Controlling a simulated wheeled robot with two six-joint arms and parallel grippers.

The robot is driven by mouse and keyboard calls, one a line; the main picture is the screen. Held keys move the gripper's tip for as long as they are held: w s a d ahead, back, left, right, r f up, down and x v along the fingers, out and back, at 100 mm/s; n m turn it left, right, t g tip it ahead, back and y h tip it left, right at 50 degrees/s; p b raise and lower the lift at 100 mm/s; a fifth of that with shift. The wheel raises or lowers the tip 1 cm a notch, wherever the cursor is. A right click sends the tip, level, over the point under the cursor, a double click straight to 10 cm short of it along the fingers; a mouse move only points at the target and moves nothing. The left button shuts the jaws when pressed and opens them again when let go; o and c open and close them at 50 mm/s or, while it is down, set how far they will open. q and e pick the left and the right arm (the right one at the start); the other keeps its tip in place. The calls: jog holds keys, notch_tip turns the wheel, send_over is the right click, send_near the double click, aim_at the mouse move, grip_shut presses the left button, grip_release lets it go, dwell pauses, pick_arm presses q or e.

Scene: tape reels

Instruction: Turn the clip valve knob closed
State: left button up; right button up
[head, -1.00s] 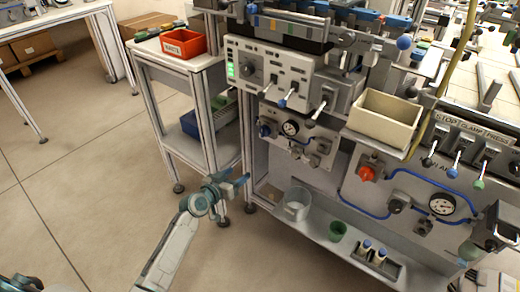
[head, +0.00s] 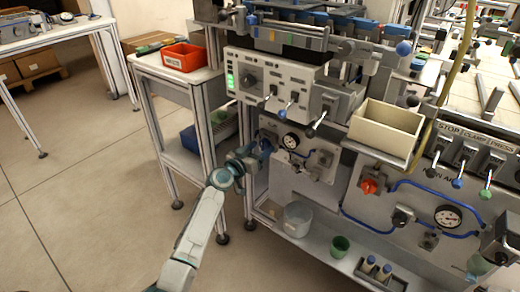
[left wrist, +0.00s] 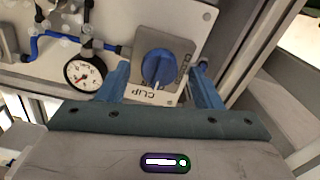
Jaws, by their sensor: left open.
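The clip valve knob (left wrist: 159,68) is a blue round knob on a grey plate marked CLIP (left wrist: 147,96), which reads upside down in the left wrist view. Its raised grip stands nearly upright in that picture, tilted slightly. My left gripper (left wrist: 160,84) is open. Its two blue fingers show on either side of the knob; I cannot tell whether they touch it. In the head view my left gripper (head: 262,150) is at the left end of the lower panel, and the knob is mostly hidden there.
A pressure gauge (left wrist: 85,72) and blue hose (left wrist: 42,42) sit beside the knob's plate. A cart with a red bin (head: 184,57) stands to the left. A clear tub (head: 297,219) and green cup (head: 340,246) stand on the shelf below.

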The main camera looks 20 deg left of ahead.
pick_arm(q)
jog(key=shift+w+d, duration=0.1)
jog(key=shift+w, duration=0.2)
jog(key=c, duration=1)
